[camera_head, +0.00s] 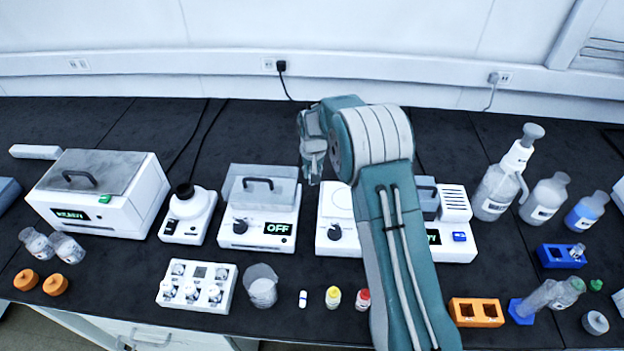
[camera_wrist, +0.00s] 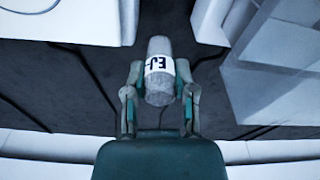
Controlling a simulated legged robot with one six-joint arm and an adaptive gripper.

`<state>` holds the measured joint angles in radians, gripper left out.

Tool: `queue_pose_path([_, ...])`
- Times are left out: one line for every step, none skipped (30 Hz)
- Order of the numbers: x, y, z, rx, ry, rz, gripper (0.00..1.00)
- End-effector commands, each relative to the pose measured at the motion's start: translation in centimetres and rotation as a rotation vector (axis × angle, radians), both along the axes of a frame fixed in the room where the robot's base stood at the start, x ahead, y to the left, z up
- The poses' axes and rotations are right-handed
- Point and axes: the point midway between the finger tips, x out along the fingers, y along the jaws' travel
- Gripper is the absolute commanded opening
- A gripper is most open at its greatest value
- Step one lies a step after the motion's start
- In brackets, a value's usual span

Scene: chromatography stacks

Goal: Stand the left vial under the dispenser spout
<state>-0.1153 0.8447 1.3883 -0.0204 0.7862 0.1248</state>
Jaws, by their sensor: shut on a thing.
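My gripper (camera_wrist: 159,78) is shut on a clear grey vial (camera_wrist: 160,93) with a white label, one finger on each side of it. In the head view my gripper (camera_head: 314,172) is raised above the bench behind the middle devices; the vial is hard to make out there. The dispenser (camera_head: 505,172) is a clear bottle with a white and grey pump top at the right. Its thin spout (camera_head: 523,187) points down on the right side of the bottle. My gripper is well to the left of it. I cannot tell where the held vial stood before.
A blue rack (camera_head: 556,257) with a small vial (camera_head: 577,251) sits in front of the dispenser. Bottles (camera_head: 544,199) stand right of it. An orange rack (camera_head: 477,312) and a tilted clear bottle (camera_head: 540,300) are nearer. A hotplate (camera_head: 259,222) reads OFF.

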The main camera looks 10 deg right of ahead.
Motion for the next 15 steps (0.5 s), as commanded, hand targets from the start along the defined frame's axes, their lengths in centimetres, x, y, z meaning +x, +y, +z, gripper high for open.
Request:
queue_pose_path([0.2, 0.0, -0.3, 0.000, 0.000, 0.000, 0.07])
queue_pose_path([0.3, 0.0, -0.4, 0.000, 0.001, 0.000, 0.07])
queue_pose_path([0.5, 0.1, -0.7, 0.000, 0.001, 0.000, 0.07])
queue_pose_path([0.7, 0.1, -1.1, 0.000, 0.001, 0.000, 0.07])
queue_pose_path([0.6, 0.1, -1.6, 0.000, 0.003, 0.000, 0.07])
queue_pose_path([0.6, 0.0, -2.2, 0.000, 0.004, 0.000, 0.07])
queue_pose_path([0.5, 0.0, -2.7, 0.000, 0.004, 0.000, 0.07])
queue_pose_path([0.5, 0.0, -3.2, 0.000, 0.003, 0.000, 0.07])
queue_pose_path([0.6, 0.1, -3.6, 0.000, 0.002, 0.000, 0.07])
queue_pose_path([0.6, 0.1, -3.7, 0.000, 0.001, 0.000, 0.07])
queue_pose_path([0.6, 0.1, -3.8, 0.000, 0.000, 0.000, 0.07])
queue_pose_path([0.6, 0.1, -3.8, 0.000, -0.001, 0.000, 0.07])
queue_pose_path([0.6, 0.1, -3.7, 0.000, -0.001, 0.000, 0.07])
queue_pose_path([0.6, 0.1, -3.7, 0.000, -0.001, 0.000, 0.07])
queue_pose_path([0.6, 0.1, -3.7, 0.000, 0.000, 0.000, 0.07])
